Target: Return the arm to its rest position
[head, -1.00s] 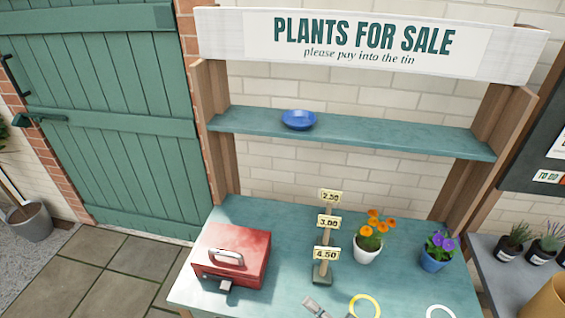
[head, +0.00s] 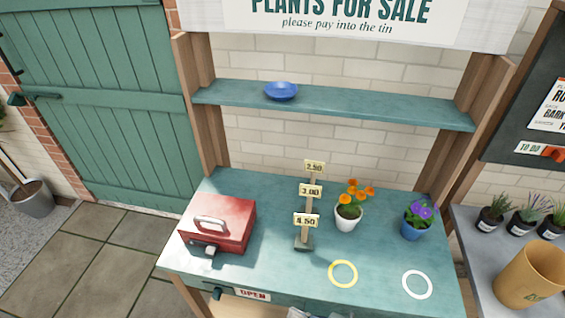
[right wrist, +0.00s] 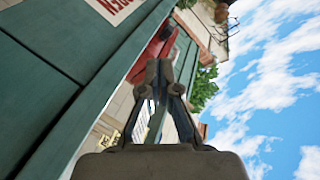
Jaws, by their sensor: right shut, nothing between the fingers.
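My right gripper (head: 298,313) shows only as a small grey piece at the bottom edge of the head view, in front of the table's front edge. In the right wrist view my right gripper (right wrist: 160,72) is shut, with its fingers together and nothing held. It is beside the green table front (right wrist: 50,90), below the level of the top. My left gripper is in neither view. Most of my right arm is out of the head view.
The green table (head: 240,278) holds a red cash tin (head: 230,222), a price stand (head: 304,240), an orange-flowered white pot (head: 347,222), a purple-flowered blue pot (head: 416,227), and yellow (head: 343,285) and white (head: 404,283) rings. A blue saucer (head: 281,91) is on the shelf (head: 350,103).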

